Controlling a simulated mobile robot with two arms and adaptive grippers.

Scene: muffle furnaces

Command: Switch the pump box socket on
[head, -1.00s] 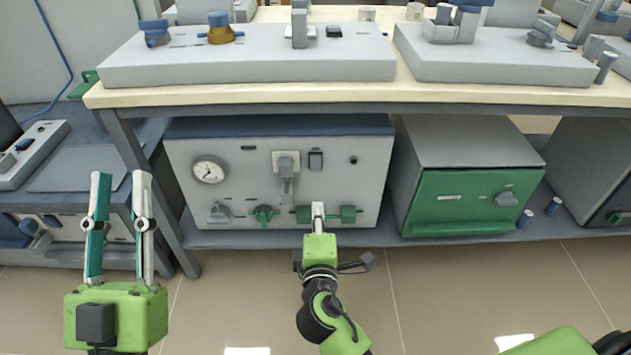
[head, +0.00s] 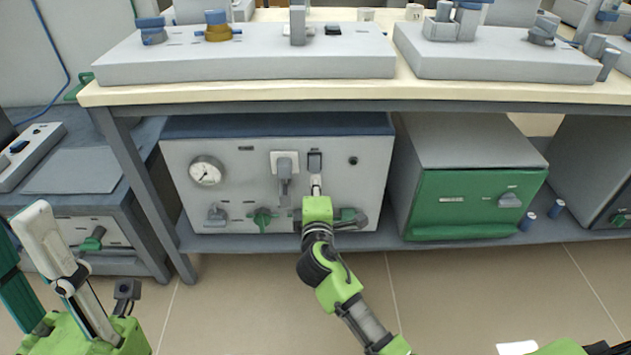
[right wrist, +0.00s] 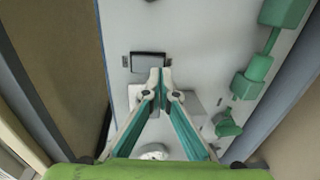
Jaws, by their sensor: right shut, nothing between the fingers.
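The pump box (head: 335,180) is the light grey box under the bench, with a dial, a socket with a grey plug (head: 285,172), and green valves on its front. Its dark rocker switch (head: 315,160) is right of the socket. My right gripper (head: 316,180) is shut and empty, its tips just below the switch. In the right wrist view the switch (right wrist: 148,61) lies at the tips of the right gripper (right wrist: 160,75); I cannot tell whether they touch. My left gripper (head: 20,228) is open and empty at the lower left, partly cut off.
A grey box with a green front (head: 475,205) stands right of the pump box on the low shelf (head: 290,243). The bench top (head: 240,95) overhangs both. A bench leg (head: 150,200) stands to the left.

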